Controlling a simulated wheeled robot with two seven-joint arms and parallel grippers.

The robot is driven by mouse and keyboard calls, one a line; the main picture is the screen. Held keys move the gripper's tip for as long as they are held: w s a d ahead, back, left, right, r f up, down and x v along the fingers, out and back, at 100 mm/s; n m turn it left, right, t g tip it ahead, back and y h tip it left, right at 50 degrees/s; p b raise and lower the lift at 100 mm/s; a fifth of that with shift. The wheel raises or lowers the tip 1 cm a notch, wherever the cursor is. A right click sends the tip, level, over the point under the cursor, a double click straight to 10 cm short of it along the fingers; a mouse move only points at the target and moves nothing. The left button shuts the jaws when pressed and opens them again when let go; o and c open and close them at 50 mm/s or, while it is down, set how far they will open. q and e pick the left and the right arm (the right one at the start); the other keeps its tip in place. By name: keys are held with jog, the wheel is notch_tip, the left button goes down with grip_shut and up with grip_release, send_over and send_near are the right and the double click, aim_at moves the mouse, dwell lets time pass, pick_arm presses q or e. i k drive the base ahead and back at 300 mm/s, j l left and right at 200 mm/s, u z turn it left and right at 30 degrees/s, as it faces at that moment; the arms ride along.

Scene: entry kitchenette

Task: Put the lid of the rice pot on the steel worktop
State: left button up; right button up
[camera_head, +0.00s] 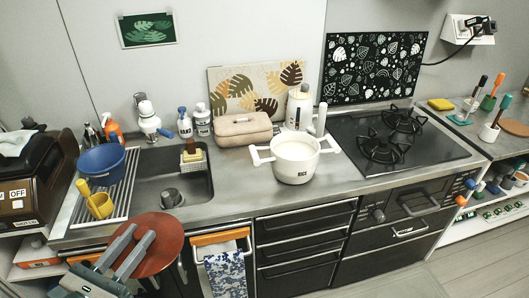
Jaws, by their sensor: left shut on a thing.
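The rice pot (296,172) is white with two side handles. It stands on the steel worktop (232,183), left of the stove, and its pale inside shows from above. A round red-brown disc, which I take to be the lid (163,262), is at the lower left. My left gripper (144,234) overlaps it with both grey fingers and is shut on it. The lid is in front of the counter's front edge, below the sink. The exact grip point is hard to see. My right gripper is not in view.
A tan padded case (242,129) lies behind the pot's left side. The sink (187,188) holds a dark cup. A blue bowl (101,158) and yellow cup (99,206) stand on the drainer. Worktop left and right of the pot is bare.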

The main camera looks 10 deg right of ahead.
aim_at(246, 161)
jog(key=i+l, duration=0.7)
jog(key=l, duration=0.15)
jog(key=i+l, duration=0.7)
jog(key=l+u, duration=0.05)
jog(key=l, duration=0.05)
